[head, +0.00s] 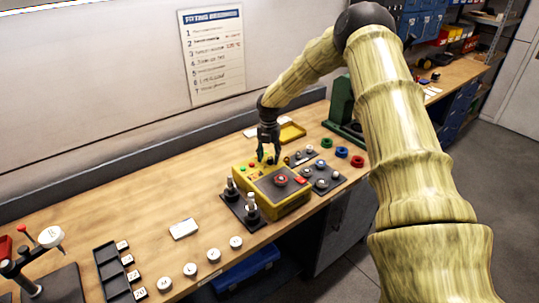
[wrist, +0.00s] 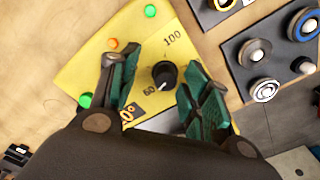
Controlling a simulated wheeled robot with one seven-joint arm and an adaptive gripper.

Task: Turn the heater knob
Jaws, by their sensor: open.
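The heater is a yellow box (head: 297,203) with a dark top panel on the wooden bench in the head view. In the wrist view its yellow face (wrist: 92,62) carries a small black knob (wrist: 164,74) with a pale pointer line. Printed marks 60 and 100 are beside the knob. Coloured lamps, green and orange, sit along the face's edge. My gripper (wrist: 157,98) has green fingers, open, one on each side of the knob. A gap shows between the knob and each finger. In the head view my gripper (head: 268,158) is over the box's back end, hiding the knob.
A dark plate with round parts (head: 322,178) stands right of the box. A dark stand with pegs (head: 243,207) is at its left. Coloured rings (head: 341,152) and a yellow tray (head: 292,132) lie behind. The bench's left middle is mostly clear around a white block (head: 184,229).

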